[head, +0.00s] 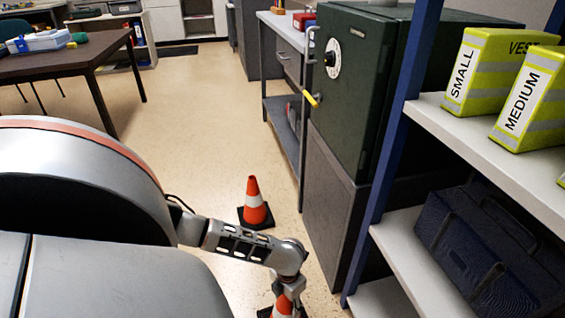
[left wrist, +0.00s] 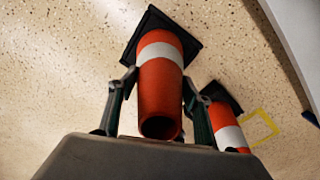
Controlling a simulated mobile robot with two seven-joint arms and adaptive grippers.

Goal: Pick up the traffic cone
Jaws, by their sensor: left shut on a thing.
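An orange traffic cone with a white band and black base (left wrist: 160,85) stands between the fingers of my left gripper (left wrist: 158,92) in the left wrist view, its open top toward the camera. The fingers are shut on its sides. In the head view my left gripper (head: 288,284) is at the bottom, over this cone, which is partly cut off by the frame edge. Whether its base touches the floor I cannot tell. A second similar cone (head: 254,202) stands upright on the floor farther ahead. Another cone (left wrist: 228,132) shows beside the right finger in the left wrist view. My right gripper is out of view.
A shelf rack (head: 408,252) with yellow vest boxes (head: 478,75) and a dark bag (head: 490,250) stands close on the right. A green safe (head: 355,90) is behind it. A dark table (head: 65,62) is at the far left. The floor between is open.

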